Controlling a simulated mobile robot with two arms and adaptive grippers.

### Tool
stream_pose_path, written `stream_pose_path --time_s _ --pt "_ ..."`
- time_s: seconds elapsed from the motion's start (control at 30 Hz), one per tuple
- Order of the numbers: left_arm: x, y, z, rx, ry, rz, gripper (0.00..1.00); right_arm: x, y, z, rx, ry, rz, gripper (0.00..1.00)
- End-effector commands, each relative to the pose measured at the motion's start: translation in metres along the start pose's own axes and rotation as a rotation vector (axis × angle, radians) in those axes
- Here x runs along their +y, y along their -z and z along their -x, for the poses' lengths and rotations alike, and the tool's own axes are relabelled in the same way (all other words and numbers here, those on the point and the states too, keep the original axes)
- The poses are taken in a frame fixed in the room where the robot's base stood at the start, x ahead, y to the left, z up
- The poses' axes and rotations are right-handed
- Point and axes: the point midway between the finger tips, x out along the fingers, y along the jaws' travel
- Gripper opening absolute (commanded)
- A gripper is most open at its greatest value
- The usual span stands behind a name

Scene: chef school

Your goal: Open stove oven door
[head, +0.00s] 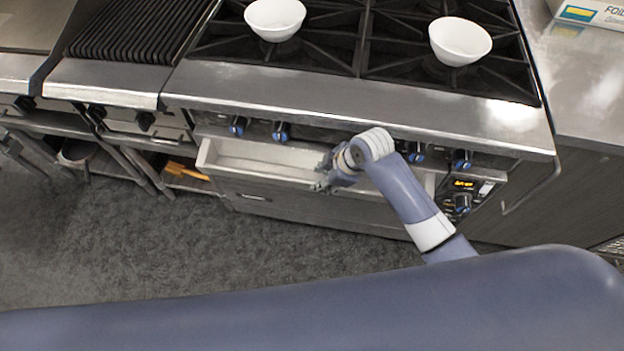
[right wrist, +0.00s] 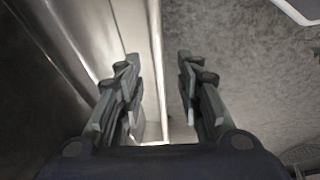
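The stove (head: 360,100) stands across the middle of the head view. Below its knobs, the oven door (head: 300,206) stands out from the front at its top, leaving a gap with a pale inner surface (head: 255,158). My right gripper (head: 322,178) is at the top edge of this door, near its middle; the arm covers part of the door's right side. In the right wrist view the two fingers (right wrist: 158,65) are apart, with a pale bright edge (right wrist: 157,100) running between them. I cannot tell whether they touch it. My left gripper is not in view.
Two white bowls (head: 275,17) (head: 460,41) sit on the burner grates. Blue knobs (head: 281,131) line the stove front above the door. A grill (head: 135,30) adjoins on the left, a counter (head: 585,80) on the right. The grey floor (head: 150,255) before the stove is clear.

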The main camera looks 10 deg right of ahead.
Motion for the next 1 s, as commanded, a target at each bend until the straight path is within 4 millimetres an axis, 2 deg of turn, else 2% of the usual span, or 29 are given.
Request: stream_pose_path --time_s 0.2,0.4,0.53,0.87,1.0 --pt "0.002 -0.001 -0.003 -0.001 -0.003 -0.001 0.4 0.0 0.0 -0.041 0.0 0.001 -0.003 0.33" --pt "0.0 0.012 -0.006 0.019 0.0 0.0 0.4 0.001 0.0 -0.065 0.0 -0.002 -0.002 0.33" --pt "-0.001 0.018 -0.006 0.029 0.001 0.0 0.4 0.001 0.0 -0.072 0.0 -0.002 -0.002 0.33" --pt "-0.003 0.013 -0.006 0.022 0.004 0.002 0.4 0.001 0.0 -0.074 0.0 -0.003 -0.001 0.33" --pt "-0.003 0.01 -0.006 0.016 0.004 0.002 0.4 0.001 0.0 -0.074 0.0 -0.003 -0.001 0.02"
